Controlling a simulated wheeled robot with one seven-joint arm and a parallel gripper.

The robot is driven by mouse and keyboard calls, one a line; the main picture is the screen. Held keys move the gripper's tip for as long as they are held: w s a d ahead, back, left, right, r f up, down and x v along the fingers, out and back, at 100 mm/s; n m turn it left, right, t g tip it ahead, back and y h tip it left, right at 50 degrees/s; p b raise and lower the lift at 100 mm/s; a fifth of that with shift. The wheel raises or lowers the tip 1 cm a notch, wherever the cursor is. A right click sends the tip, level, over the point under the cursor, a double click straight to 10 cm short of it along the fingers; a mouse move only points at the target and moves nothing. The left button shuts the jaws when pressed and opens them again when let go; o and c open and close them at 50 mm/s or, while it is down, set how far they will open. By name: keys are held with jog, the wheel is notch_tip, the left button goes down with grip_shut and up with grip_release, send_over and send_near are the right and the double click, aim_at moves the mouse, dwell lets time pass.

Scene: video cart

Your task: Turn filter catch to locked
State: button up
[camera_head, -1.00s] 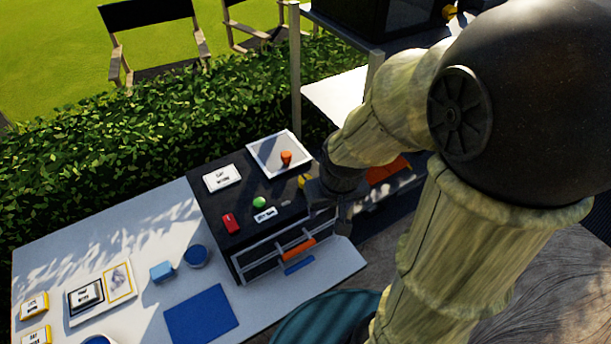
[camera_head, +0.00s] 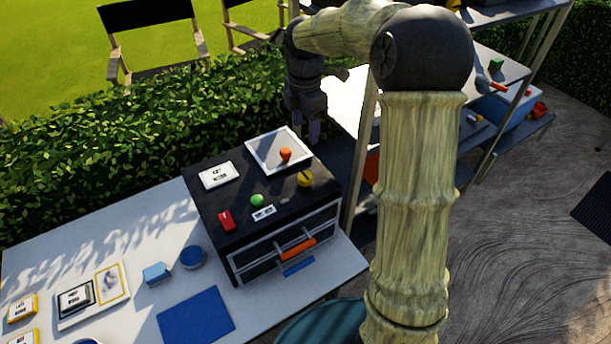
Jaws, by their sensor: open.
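A black box (camera_head: 208,192) stands on the white table, with several small controls on its top. A yellow round knob (camera_head: 305,179) with a dark bar across it sits near the right edge of the top. An orange knob (camera_head: 285,154) stands in the white-framed panel at the back. A green button (camera_head: 257,200) and a red piece (camera_head: 226,220) are toward the front. I cannot tell for sure which one is the filter catch, nor read its setting. My gripper (camera_head: 314,132) points down, open and empty, above and behind the box's back right corner, apart from the knobs.
An orange handle (camera_head: 298,249) and a blue strip (camera_head: 299,267) stick out at the box's front. A blue mat (camera_head: 196,316), a blue block (camera_head: 156,273) and a blue round dish (camera_head: 192,257) lie left. Metal shelving (camera_head: 497,66) stands right, a hedge (camera_head: 95,150) behind.

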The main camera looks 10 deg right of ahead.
aim_at(305, 176)
jog(key=shift+w+r, duration=0.1)
dwell(0.3)
notch_tip(305, 176, down, 18)
jog(key=shift+r+p, duration=0.25)
jog(key=shift+p, duration=1)
jog(key=c, duration=1)
